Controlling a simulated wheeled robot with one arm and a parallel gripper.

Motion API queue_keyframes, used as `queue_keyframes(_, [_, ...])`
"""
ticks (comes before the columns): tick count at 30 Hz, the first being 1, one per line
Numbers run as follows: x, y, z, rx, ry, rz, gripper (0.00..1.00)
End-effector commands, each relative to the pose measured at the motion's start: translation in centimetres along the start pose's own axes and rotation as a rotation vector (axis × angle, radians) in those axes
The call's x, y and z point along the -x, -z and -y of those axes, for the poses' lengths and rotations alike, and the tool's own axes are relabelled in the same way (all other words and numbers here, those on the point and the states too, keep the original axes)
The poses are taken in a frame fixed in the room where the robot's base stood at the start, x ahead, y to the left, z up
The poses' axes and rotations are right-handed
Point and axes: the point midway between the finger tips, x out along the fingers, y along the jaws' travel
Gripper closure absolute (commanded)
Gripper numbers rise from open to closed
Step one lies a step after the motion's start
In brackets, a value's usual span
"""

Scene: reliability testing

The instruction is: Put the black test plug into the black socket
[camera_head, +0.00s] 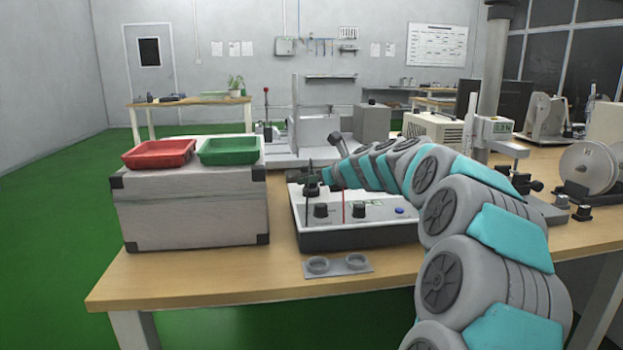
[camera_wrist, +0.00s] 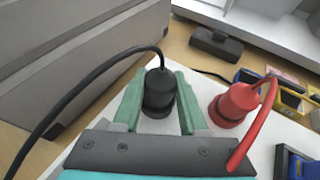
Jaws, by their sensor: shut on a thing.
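The black test plug (camera_wrist: 160,84) stands upright between the green fingers of my gripper (camera_wrist: 160,108) in the wrist view. My gripper is shut on it, and its black cable arches up and off to the left. The plug is at the white top of the tester box (camera_head: 380,231). A wider black part shows at the plug's foot; I cannot tell whether this is the black socket or how deep the plug sits. In the head view my gripper (camera_head: 313,180) is over the box's back left part, and the plug is small and dark there.
A red plug (camera_wrist: 234,103) with a red cable stands upright just right of my gripper. A grey holder with two empty rings (camera_head: 337,266) lies before the box. A grey case (camera_head: 190,215) with a red tray (camera_head: 158,155) and a green tray (camera_head: 228,151) stands close left.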

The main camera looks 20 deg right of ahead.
Motion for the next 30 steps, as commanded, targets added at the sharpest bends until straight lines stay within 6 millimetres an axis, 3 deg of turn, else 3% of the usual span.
queue_keyframes(2, [-0.1, 0.1, 0.0, 0.000, 0.000, 0.000, 1.00])
queue_keyframes(3, [-0.1, 0.1, 0.0, 0.000, 0.000, 0.000, 0.56])
queue_keyframes(6, [-0.1, 0.1, 0.0, 0.000, 0.000, 0.000, 0.46])
queue_keyframes(14, [0.0, 0.1, 0.0, 0.000, -0.001, 0.000, 0.46])
queue_keyframes(30, [3.7, 0.1, -0.1, 0.001, -0.001, 0.000, 0.46])
